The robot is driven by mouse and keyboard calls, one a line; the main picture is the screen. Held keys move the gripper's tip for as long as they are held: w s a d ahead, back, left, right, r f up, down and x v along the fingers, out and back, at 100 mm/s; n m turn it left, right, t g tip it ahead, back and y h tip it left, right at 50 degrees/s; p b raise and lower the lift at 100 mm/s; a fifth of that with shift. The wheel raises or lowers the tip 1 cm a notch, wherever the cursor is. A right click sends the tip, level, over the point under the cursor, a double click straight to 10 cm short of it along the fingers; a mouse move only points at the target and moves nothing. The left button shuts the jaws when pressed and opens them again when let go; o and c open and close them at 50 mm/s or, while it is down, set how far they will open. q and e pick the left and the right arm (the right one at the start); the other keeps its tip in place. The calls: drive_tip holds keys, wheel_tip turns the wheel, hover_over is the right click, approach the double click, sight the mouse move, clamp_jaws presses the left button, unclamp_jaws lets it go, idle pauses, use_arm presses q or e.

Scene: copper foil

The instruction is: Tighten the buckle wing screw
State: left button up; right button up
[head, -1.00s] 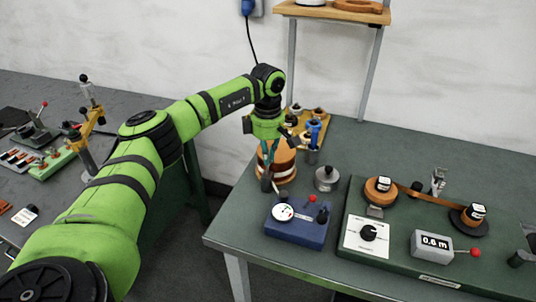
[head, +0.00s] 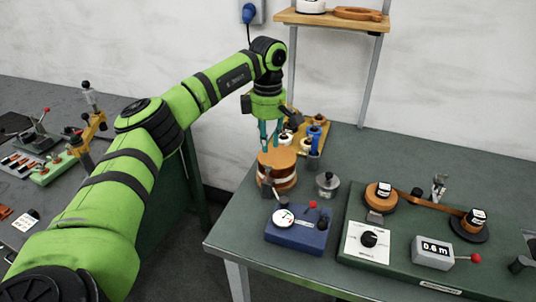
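A stack of copper coils (head: 279,159) with pale bands stands at the left back edge of the green table. On its front left side is a small dark grey fitting (head: 267,182), apparently the buckle. It is too small to make out the wing screw or how tight it is. My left gripper (head: 270,143) points down just above the top of the stack. Its two teal fingers are apart, with nothing visible between them, and the fitting is below them, untouched. My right gripper is not in view.
A blue box with a round dial (head: 285,217) and a grey knobbed weight (head: 327,184) stand close to the stack. A tray with spools (head: 318,128) is behind. A green board (head: 400,265) with copper reels and a 0.6 m display lies right. The back right table is clear.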

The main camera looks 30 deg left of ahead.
use_arm(q)
drive_tip(key=shift+r, duration=2.35)
